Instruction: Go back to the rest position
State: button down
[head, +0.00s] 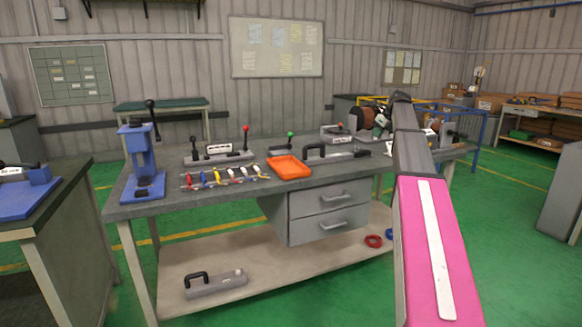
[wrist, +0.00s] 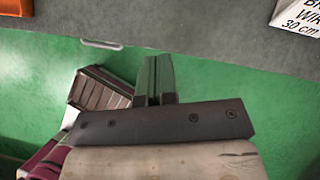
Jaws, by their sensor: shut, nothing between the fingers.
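My gripper (wrist: 154,78) shows in the wrist view with its two dark green fingers side by side and shut, holding nothing. Green floor lies behind the fingers, and the grey edge of the workbench runs across the top of that view. In the head view my pink and dark grey arm reaches up along the right of the workbench (head: 235,207). The gripper itself cannot be made out there.
On the workbench are an orange tray (head: 289,167), a blue press (head: 142,165) and coloured-handled tools (head: 218,178). A drawer unit (head: 327,208) hangs below. A white labelled box (wrist: 298,15) is at the wrist view's top right. Green floor (head: 525,215) is open at right.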

jog(key=s+a+f+n+g+h, duration=0.1)
jog(key=s+a+f+n, duration=0.4)
jog(key=f, duration=0.4)
jog(key=s+a+f+n+g, duration=0.1)
jog(key=s+a+f+n, duration=0.2)
jog(key=s+f, duration=0.45)
jog(key=s+a+f+n+g+h, duration=0.1)
jog(key=s+a+f+n, duration=0.3)
jog(key=f, duration=0.7)
jog(key=s+a+f+n+g+h, duration=0.1)
jog(key=s+a+f+n, duration=0.2)
jog(key=s+f+n, duration=0.4)
jog(key=s+a+f+n+g+h, duration=0.1)
jog(key=s+a+f+n, duration=0.2)
jog(key=s+f+n, duration=0.5)
jog(key=s+f, duration=0.2)
jog(key=s, duration=0.8)
jog(key=shift+s+a+f+n, duration=0.15)
jog(key=shift+a+f+n, duration=0.15)
jog(key=shift+a+f, duration=0.1)
